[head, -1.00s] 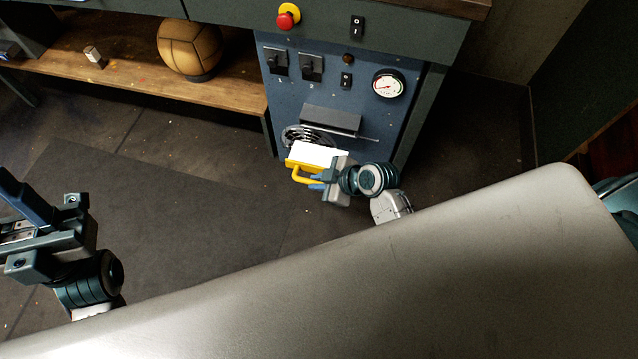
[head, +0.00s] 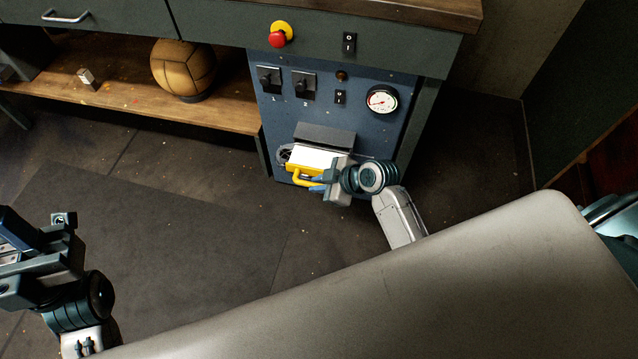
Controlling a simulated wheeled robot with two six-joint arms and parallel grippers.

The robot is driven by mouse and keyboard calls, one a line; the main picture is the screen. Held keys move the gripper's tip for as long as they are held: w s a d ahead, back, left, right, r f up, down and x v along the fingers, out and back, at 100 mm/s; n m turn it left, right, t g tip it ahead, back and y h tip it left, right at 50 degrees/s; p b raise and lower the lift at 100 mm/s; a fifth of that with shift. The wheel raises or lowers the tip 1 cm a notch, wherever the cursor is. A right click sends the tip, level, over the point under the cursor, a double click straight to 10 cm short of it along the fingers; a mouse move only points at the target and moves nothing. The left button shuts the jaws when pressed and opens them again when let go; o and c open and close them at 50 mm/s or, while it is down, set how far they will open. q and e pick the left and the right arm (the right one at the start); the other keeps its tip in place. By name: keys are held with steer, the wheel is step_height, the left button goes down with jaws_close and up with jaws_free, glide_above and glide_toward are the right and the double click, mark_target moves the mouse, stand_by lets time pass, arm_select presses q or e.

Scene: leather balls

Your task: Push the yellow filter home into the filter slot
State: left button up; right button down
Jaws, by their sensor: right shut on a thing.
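The yellow filter (head: 296,168) has a white top and a yellow handle loop at its front. It is at the lower part of the blue control panel (head: 303,115), just below a dark flap (head: 325,134). The filter slot is hidden behind the filter, so I cannot tell how deep the filter sits. My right gripper (head: 320,183) is shut on the filter's handle, at its right side. My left gripper (head: 28,240) is at the left edge, far from the panel; its fingertips are partly cut off and I see nothing held.
A leather ball (head: 183,68) and a small pale block (head: 86,77) sit on the wooden shelf (head: 130,101). The floor (head: 190,215) between my arms is clear.

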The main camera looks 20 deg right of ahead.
mark_target(322, 163)
steer(key=shift+w+d, duration=0.4)
steer(key=shift+w, duration=0.25)
stand_by(0.8)
steer(key=shift+r+t+h+p, duration=0.15)
steer(key=shift+t+h+p, duration=0.15)
steer(key=shift+p, duration=0.3)
stand_by(0.5)
steer(key=shift+w+d, duration=0.75)
steer(key=shift+w, duration=0.35)
steer(key=shift+w+d, duration=0.75)
steer(key=shift+w, duration=0.35)
stand_by(2.1)
steer(key=c, duration=1.4)
jaws_free()
steer(key=shift+o, duration=0.2)
steer(key=shift+s, duration=0.1)
